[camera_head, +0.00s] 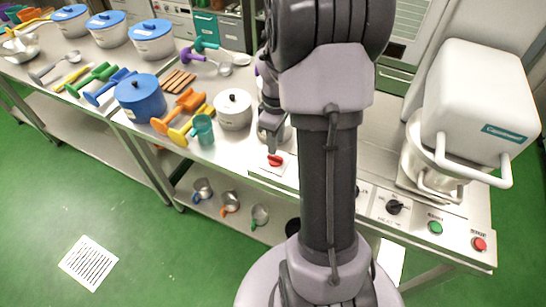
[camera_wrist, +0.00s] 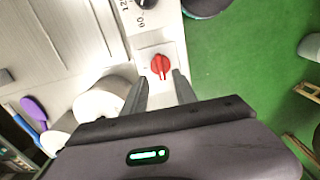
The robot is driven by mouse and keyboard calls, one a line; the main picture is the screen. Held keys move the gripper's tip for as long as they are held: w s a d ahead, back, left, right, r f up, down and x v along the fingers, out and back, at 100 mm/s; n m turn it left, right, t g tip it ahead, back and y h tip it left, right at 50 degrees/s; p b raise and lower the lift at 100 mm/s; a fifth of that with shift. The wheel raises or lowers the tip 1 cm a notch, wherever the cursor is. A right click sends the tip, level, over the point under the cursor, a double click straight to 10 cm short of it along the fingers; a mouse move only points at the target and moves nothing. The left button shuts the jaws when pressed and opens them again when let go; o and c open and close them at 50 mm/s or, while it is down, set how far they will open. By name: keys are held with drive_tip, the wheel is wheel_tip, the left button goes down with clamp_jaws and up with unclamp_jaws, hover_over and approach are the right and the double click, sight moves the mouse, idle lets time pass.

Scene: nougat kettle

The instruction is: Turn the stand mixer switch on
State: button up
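A red rotary switch (camera_wrist: 160,66) sits on a light plate on the front panel in the wrist view. Its raised grip runs roughly up and down in that picture. It also shows in the head view (camera_head: 276,160) near the counter's front edge. My gripper (camera_wrist: 161,78) is open and empty, with one finger on each side of the switch's line and the tips just short of it in the picture. Contact cannot be told. In the head view my arm hides part of the panel. The white stand mixer (camera_head: 478,95) stands at the right.
A black dial (camera_head: 394,207), a green button (camera_head: 435,227) and a red button (camera_head: 479,244) are on the panel at right. Green floor lies in front.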

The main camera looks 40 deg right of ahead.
sight(275, 159)
wheel_tip(275, 159, down, 6)
drive_tip(key=shift+r+b, duration=0.1)
drive_tip(key=shift+b, duration=0.65)
clamp_jaws()
